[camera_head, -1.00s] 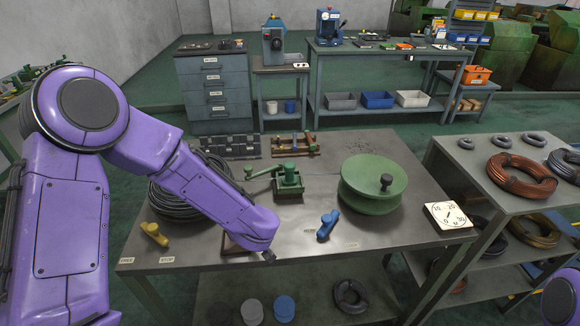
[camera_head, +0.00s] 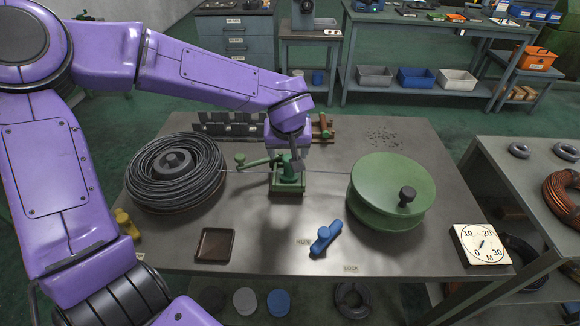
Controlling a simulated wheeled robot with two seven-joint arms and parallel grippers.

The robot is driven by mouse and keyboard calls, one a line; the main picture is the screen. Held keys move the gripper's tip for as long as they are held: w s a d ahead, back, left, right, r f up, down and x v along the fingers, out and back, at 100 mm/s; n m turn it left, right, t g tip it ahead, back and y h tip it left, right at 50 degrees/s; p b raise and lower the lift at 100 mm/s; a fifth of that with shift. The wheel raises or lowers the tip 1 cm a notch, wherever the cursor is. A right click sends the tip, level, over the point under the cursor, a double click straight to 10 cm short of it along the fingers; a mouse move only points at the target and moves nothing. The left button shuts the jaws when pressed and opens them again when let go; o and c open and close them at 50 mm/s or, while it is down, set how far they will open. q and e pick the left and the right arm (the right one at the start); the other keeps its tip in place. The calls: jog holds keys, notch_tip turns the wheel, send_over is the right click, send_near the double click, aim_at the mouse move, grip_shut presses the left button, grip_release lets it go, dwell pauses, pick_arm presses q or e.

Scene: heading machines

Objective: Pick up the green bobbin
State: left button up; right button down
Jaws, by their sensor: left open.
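The green bobbin (camera_head: 385,178) is a large flanged spool with a dark knob on its top face. It stands on the right half of the metal table (camera_head: 300,238). A thin wire runs to it from the middle of the table. My left gripper (camera_head: 288,158) is over the back middle of the table, pointing down, to the left of the bobbin and apart from it. It is open, and its fingers are partly hidden by its own wrist. It overlaps in view a small green lever device (camera_head: 287,184). My right gripper is not in view.
A coil of dark wire (camera_head: 150,190) lies at the table's left. A blue lever (camera_head: 325,238), a brown tray (camera_head: 214,246) and a yellow lever (camera_head: 126,222) are along the front. A white dial (camera_head: 481,244) sits at the right corner. A shelf with copper coils stands right.

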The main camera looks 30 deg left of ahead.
aim_at(288, 158)
pick_arm(q)
jog(key=x, duration=0.3)
jog(key=w+x, duration=0.1)
jog(key=x, duration=0.3)
jog(key=shift+r, duration=0.2)
jog(key=shift+s+r, duration=0.25)
jog(key=shift+s, duration=0.2)
jog(key=shift+c, duration=0.6)
jog(key=shift+w+f, duration=0.1)
jog(key=c, duration=1.1)
jog(key=shift+o, duration=0.2)
